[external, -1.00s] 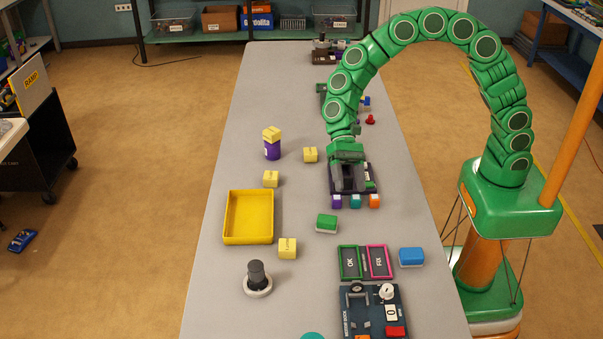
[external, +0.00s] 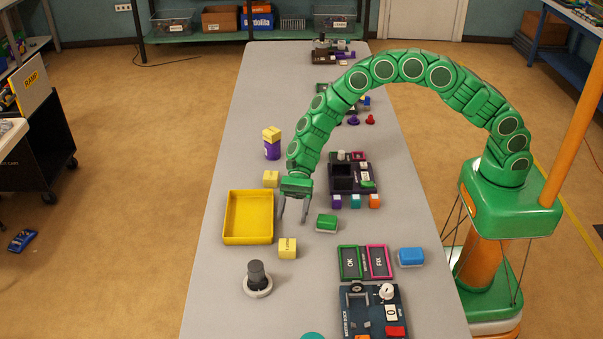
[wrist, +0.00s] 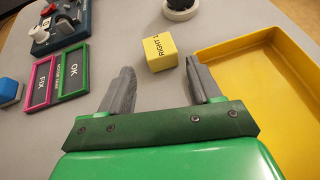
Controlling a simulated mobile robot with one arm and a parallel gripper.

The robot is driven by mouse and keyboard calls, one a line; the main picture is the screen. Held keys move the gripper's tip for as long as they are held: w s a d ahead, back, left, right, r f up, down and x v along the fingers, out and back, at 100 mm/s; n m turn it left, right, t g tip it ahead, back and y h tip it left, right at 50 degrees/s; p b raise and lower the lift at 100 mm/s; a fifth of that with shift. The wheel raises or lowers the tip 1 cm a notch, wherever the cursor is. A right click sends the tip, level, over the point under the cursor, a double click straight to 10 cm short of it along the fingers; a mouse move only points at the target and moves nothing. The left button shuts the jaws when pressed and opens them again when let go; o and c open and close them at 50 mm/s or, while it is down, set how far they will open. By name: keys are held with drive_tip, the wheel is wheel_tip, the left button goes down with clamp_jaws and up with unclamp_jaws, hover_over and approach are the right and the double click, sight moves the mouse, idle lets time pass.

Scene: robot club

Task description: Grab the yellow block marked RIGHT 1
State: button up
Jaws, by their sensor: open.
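The yellow block marked RIGHT 1 (wrist: 160,52) sits on the table just beyond my gripper (wrist: 160,78) in the wrist view. Its label shows on one face. In the external view the yellow block beside the tray's lower right corner (external: 287,248) appears to be the same one; its mark is too small to read there. My gripper (external: 292,220) is open and empty, fingers pointing down, a little behind that block and apart from it. The fingers sit to the right of the yellow tray (external: 229,238).
The tray also edges the wrist view's right side (wrist: 235,62). A green block (external: 327,222) stands right of my gripper. A grey knob (external: 257,275) stands in front. Other yellow blocks are one behind the tray (external: 271,178) and one on a purple can (external: 272,132). OK and FIX panels (external: 364,262) lie to the right.

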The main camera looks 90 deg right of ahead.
sight(287, 244)
drive_tip(key=shift+x, duration=3.9)
drive_tip(key=c, duration=0.7)
